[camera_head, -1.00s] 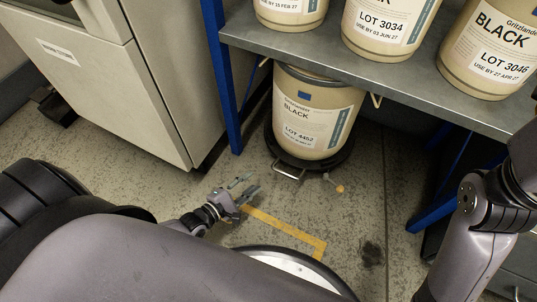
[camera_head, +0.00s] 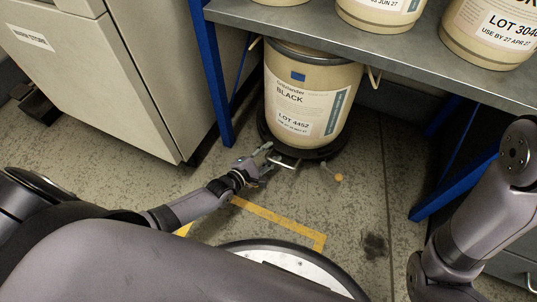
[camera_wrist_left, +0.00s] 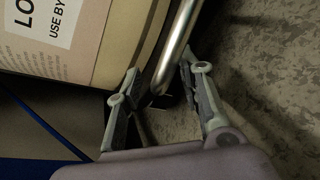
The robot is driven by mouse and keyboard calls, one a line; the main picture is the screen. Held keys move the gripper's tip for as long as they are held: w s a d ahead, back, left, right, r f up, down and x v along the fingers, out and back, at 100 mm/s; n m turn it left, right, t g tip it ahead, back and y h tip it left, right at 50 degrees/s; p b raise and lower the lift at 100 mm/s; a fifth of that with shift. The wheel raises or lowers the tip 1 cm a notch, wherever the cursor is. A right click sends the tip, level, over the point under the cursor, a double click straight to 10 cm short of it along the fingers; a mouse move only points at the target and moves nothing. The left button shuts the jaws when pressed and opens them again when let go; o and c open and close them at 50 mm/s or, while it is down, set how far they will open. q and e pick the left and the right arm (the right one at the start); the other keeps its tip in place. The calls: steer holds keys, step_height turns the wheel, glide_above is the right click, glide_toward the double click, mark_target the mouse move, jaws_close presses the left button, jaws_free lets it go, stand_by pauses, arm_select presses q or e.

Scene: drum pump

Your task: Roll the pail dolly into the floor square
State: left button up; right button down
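The pail dolly (camera_head: 322,153) is a black round base on the floor under the shelf. A cream pail (camera_head: 310,95) labelled BLACK, LOT 4452 stands upright on it. The dolly's metal bar handle (camera_head: 285,162) sticks out at the front. My left gripper (camera_head: 268,162) is at the handle's left end. In the left wrist view its fingers (camera_wrist_left: 160,70) are apart, with the handle bar (camera_wrist_left: 178,42) between them; no firm closure shows. Yellow tape (camera_head: 278,219) marks part of the floor square, nearer to me; my body hides the rest. My right gripper is out of view.
A grey shelf (camera_head: 400,52) with blue legs (camera_head: 213,80) carries several pails above the dolly. A beige cabinet (camera_head: 95,80) stands at left. A small orange-tipped part (camera_head: 338,177) lies by the dolly's front. The floor between dolly and tape is clear.

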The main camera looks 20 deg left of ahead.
arm_select(q)
steer(key=shift+c, duration=0.4)
steer(key=shift+r, duration=0.1)
jaws_close()
steer(key=shift+w, duration=0.1)
